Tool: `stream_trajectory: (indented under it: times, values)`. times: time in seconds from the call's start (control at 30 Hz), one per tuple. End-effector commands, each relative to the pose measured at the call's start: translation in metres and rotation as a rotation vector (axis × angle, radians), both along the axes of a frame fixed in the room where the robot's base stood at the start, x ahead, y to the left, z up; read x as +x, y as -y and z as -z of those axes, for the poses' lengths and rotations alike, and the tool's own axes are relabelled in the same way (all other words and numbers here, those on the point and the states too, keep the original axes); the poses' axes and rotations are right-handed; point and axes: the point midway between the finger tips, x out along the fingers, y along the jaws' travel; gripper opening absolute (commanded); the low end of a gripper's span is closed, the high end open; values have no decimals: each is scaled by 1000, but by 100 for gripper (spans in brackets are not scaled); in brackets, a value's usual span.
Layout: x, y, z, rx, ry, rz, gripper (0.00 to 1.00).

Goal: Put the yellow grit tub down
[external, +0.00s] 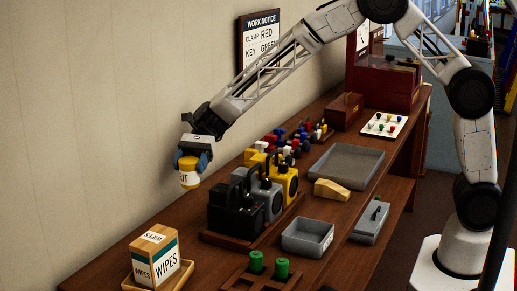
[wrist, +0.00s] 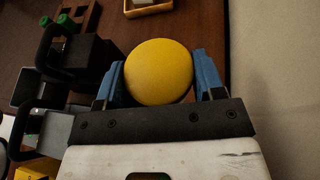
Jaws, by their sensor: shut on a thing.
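The yellow grit tub (external: 188,178) has a yellow lid and a white label with dark lettering, partly covered by the fingers. My gripper (external: 193,161) is shut on it, with a blue finger on each side. The tub hangs above the back part of the wooden bench, near the wall, behind the row of black, grey and yellow lever units. In the wrist view the round yellow lid (wrist: 158,72) sits between the blue fingers of my gripper (wrist: 160,85). The tub's underside and its height above the bench are hard to tell.
The black lever unit (external: 236,208) stands close beside the tub, with grey (external: 265,190) and yellow (external: 287,178) units behind it. A wipes box (external: 154,258) stands in a tray at the front left. Grey trays (external: 345,164) lie to the right. Bare bench (external: 165,220) lies along the wall.

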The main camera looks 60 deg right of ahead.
Motion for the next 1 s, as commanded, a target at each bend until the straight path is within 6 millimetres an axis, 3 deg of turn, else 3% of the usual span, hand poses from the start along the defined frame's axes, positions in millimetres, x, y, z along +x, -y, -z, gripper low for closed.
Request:
stream_trajectory:
  times: [0.27, 0.6, 1.0]
  values:
    - [0, 0, 12, 0, -2, 1, 31]
    - [0, 0, 56, 0, -1, 2, 31]
    - [0, 0, 62, 0, 0, 1, 31]
